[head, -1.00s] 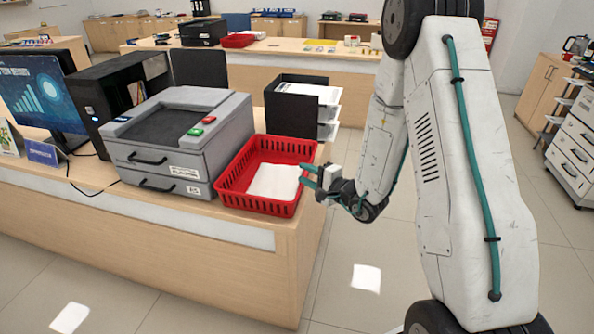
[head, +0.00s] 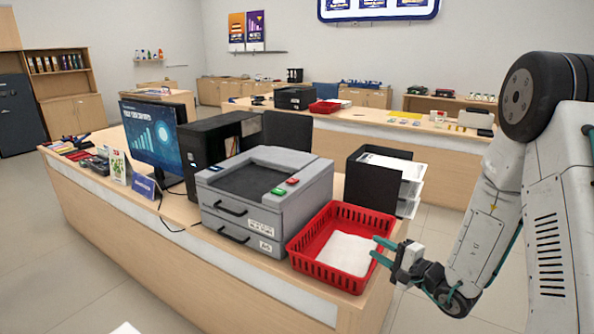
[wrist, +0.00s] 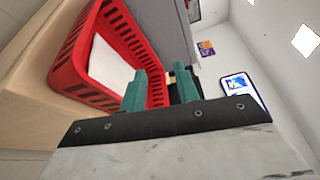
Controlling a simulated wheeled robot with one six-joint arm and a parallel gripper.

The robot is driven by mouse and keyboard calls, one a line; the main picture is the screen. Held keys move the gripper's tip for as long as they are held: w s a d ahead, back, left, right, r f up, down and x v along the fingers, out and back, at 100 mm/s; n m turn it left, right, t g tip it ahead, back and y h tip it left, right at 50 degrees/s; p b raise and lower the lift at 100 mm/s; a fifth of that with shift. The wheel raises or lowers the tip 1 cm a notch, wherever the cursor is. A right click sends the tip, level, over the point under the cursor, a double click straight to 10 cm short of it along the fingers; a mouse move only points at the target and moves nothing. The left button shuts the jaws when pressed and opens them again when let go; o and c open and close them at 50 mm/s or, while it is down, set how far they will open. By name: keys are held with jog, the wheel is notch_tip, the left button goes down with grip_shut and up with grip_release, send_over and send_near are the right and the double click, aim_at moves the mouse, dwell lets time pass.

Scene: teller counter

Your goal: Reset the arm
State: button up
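My gripper (head: 382,251) is at the right side of the red basket in the head view, with its teal fingers apart and nothing between them. In the wrist view the two fingers (wrist: 160,92) stand apart in front of the basket. My white arm reaches in from the right of the head view. The red basket (head: 308,268) stands at the counter's right end and holds white paper (head: 346,252). It also shows in the wrist view (wrist: 68,68). Whether a fingertip touches the basket rim, I cannot tell.
A grey printer (head: 262,195) stands left of the basket. A black paper tray unit (head: 372,186) stands behind it. A black computer tower (head: 205,150) and a monitor (head: 150,140) are further left on the counter (head: 200,262). Open floor lies to the right of the counter's end.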

jog(key=s+a+r+n+g+y, duration=0.6)
jog(key=s+a+r, duration=0.1)
jog(key=a+r, duration=0.35)
jog(key=s+a+r+n+g+h, duration=0.1)
jog(key=s+a+r+n+g, duration=0.1)
jog(key=s+g, duration=0.3)
jog(key=s+a+r+n+g+h, duration=0.1)
jog(key=s+r+n+g, duration=0.15)
jog(key=s, duration=0.35)
jog(key=s+d+r+n+g+h, duration=0.25)
jog(key=s+h, duration=0.45)
jog(key=s, duration=0.5)
jog(key=s+d+r+t+h, duration=0.1)
jog(key=s+d+t+h, duration=0.2)
jog(key=d+h, duration=0.3)
jog(key=s+d, duration=0.1)
jog(key=d, duration=0.3)
jog(key=shift+s+d+r, duration=0.2)
jog(key=shift+s+d, duration=0.05)
jog(key=shift+s, duration=0.05)
